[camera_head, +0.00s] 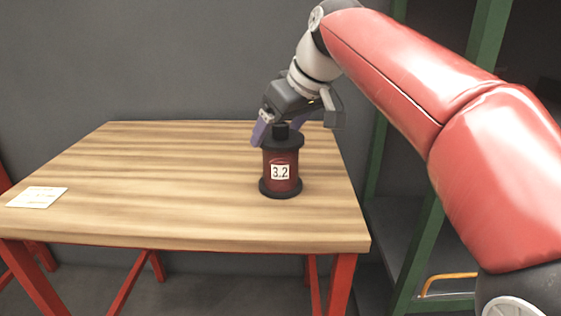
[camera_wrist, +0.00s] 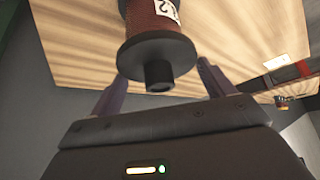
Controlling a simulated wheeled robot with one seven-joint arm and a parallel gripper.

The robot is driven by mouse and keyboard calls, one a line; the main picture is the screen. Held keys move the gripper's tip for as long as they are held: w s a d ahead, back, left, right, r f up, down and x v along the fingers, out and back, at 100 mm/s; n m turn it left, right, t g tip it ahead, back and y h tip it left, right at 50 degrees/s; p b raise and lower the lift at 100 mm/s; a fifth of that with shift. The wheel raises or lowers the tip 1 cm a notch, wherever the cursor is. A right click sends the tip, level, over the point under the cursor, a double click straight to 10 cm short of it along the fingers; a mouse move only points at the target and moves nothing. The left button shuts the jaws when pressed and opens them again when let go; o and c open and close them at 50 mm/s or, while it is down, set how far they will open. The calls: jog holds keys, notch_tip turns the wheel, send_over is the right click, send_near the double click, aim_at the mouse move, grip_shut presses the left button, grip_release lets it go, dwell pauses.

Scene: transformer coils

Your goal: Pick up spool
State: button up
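The spool (camera_head: 280,160) stands upright on the wooden table (camera_head: 150,190), towards its right side. It has a dark red winding, black end flanges, a black top knob and a white label reading "3.2". My gripper (camera_head: 281,130) is at the spool's top, with its purple fingers apart on either side of the knob. In the wrist view the spool (camera_wrist: 157,50) shows its flange and knob between the two open fingers of my gripper (camera_wrist: 160,85). A gap shows between the knob and each finger there.
A white paper card (camera_head: 37,197) lies at the table's left end. The rest of the tabletop is clear. A grey wall (camera_head: 150,60) stands behind the table. A green-framed rack (camera_head: 415,255) stands to the right, close to the table's edge.

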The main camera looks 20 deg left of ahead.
jog(key=c, duration=0.9)
jog(key=shift+c, duration=0.2)
jog(key=shift+r, duration=0.1)
